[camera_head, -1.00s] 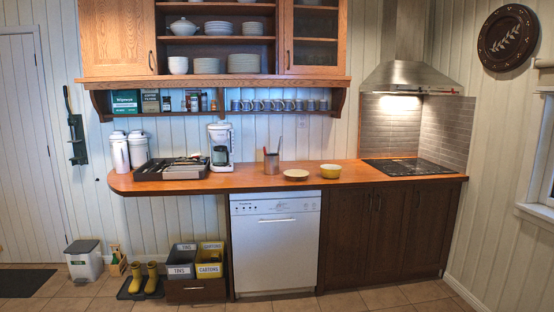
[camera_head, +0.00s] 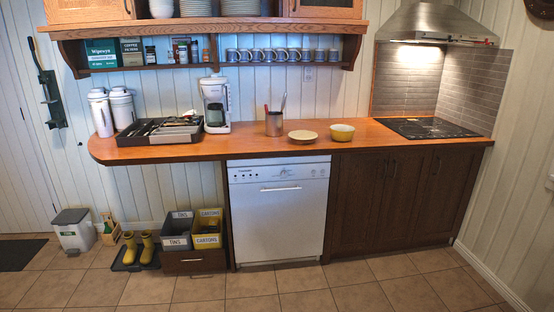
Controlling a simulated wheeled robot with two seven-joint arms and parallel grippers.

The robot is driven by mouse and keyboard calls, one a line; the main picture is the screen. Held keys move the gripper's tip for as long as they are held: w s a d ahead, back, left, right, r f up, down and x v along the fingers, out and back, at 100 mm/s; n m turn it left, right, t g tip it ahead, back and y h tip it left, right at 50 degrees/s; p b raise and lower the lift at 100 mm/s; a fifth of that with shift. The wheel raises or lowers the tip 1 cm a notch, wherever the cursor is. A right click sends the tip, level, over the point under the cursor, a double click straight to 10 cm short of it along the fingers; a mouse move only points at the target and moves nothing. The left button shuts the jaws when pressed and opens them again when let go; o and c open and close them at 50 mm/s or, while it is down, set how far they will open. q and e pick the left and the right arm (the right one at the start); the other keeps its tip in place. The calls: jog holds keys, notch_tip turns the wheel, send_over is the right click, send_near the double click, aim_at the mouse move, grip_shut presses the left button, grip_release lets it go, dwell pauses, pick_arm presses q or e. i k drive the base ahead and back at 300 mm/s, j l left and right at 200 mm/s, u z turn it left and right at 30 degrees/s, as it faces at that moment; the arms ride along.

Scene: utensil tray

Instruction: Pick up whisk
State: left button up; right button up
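A metal utensil holder (camera_head: 274,124) stands on the wooden counter in the middle, with a few thin handles (camera_head: 283,102) sticking up out of it, one of them red. A dark utensil tray (camera_head: 158,132) lies on the counter at the left, with several utensils in it. I cannot tell which of these utensils is the whisk at this distance. Neither of my grippers shows in the head view.
A shelf with mugs (camera_head: 275,54) hangs above. The tiled floor (camera_head: 300,288) before the dishwasher is clear.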

aim_at(285, 95)
jog(key=i+u, duration=0.25)
jog(key=i, duration=2)
